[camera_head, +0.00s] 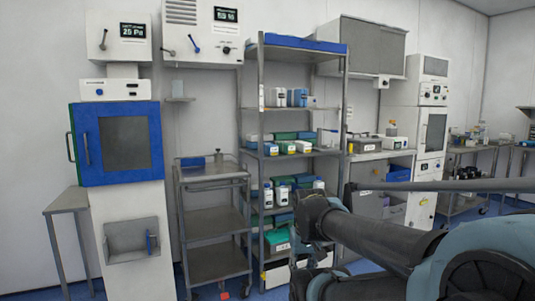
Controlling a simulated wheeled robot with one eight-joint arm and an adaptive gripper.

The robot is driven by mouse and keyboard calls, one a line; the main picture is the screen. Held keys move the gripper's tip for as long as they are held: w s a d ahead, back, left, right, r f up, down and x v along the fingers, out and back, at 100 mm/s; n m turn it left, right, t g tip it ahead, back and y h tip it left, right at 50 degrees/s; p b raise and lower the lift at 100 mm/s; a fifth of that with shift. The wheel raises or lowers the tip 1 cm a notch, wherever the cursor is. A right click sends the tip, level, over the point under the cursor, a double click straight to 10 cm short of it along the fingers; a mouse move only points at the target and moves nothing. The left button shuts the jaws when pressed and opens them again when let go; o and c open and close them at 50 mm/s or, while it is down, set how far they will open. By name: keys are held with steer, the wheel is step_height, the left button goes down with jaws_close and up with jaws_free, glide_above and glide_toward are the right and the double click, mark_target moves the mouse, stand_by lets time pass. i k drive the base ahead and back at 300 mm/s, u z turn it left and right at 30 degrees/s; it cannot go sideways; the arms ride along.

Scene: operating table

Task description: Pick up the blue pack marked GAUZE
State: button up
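No lettering that reads GAUZE is legible at this size, so I cannot tell which item is the blue pack. Blue-and-white packs (298,97) stand on an upper level of the tall metal rack (261,125). A blue item (192,162) lies at the left of the top of the grey cart (212,178). My dark arm reaches in from the lower right, in front of the rack's right side and lower levels. I cannot make out any gripper fingers.
A blue-doored cabinet (117,143) stands at left beside a small steel table (68,199). Blue bins (398,172) sit at the right-hand bench. Green, white and blue packs (287,147) fill the rack's middle level. The cart's lower shelves (218,258) look empty.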

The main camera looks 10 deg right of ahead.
mark_target(270, 149)
steer(key=i, duration=1)
